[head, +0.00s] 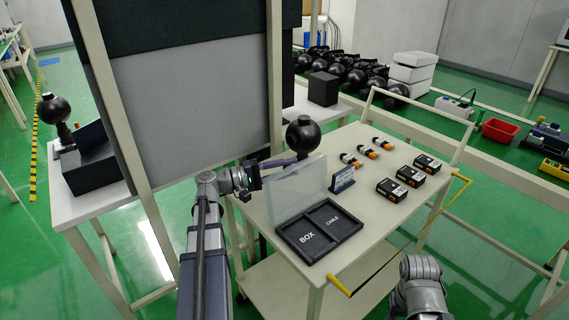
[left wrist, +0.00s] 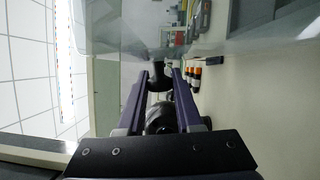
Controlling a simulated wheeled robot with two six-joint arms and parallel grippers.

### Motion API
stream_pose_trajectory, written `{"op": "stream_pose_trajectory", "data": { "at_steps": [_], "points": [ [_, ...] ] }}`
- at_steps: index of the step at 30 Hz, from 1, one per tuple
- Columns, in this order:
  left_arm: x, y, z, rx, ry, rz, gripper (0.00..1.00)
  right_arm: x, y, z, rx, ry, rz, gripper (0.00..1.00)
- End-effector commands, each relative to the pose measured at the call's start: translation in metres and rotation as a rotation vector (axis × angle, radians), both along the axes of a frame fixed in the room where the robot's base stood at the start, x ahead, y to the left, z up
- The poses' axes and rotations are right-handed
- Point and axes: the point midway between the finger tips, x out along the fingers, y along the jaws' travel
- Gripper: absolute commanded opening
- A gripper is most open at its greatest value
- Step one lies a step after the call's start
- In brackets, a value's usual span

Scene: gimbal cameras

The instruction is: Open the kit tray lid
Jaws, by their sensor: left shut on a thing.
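The kit tray (head: 302,255) is dark, with compartments marked BOX and CABLE, both looking empty, on the cream cart top. Its clear lid (head: 297,192) stands raised, roughly upright, along the tray's far-left side. My left gripper (head: 290,161), with purple fingers, reaches from the left to the lid's upper edge and is shut on it. In the left wrist view the fingers (left wrist: 161,78) run up to the see-through lid (left wrist: 215,40); the exact contact is hard to make out. At the lower right of the head view only my right arm shows, not its gripper.
A black ball on a stand (head: 303,137) is just behind my left gripper. A small sign (head: 342,180), orange-tipped cylinders (head: 367,151) and black boxes (head: 410,176) stand on the cart (head: 375,222). A tall grey panel (head: 190,100) is at the left.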

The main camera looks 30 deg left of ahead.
Motion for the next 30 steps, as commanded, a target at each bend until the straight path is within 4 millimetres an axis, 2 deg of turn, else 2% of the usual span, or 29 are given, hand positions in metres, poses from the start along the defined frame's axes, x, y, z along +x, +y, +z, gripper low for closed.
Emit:
{"op": "stream_pose_trajectory", "data": {
  "at_steps": [1, 5, 9, 17, 18, 25, 30],
  "points": [
    [-0.005, -0.008, 0.010, 0.039, -0.012, -0.003, 0.00, 0.000, 0.000, 0.014, 0.000, 0.000, 0.000, 0.50],
    [-0.010, -0.020, 0.014, 0.112, -0.044, -0.005, 0.00, 0.000, 0.000, 0.025, 0.000, 0.000, 0.000, 0.50],
    [-0.013, -0.030, 0.015, 0.115, -0.046, -0.004, 0.00, 0.000, 0.000, 0.026, 0.000, 0.000, 0.000, 0.50],
    [-0.012, -0.029, 0.015, 0.113, -0.047, -0.003, 0.00, 0.000, 0.000, 0.025, 0.000, 0.000, 0.000, 0.50],
    [-0.012, -0.029, 0.015, 0.113, -0.047, -0.003, 0.35, 0.000, 0.000, 0.025, 0.000, 0.000, 0.000, 0.50],
    [-0.012, -0.028, 0.015, 0.112, -0.046, -0.002, 0.61, 0.000, 0.000, 0.025, 0.000, 0.000, 0.000, 0.50],
    [-0.012, -0.028, 0.015, 0.112, -0.046, -0.002, 0.63, 0.000, 0.000, 0.025, 0.000, 0.000, 0.000, 0.50]
  ]
}}
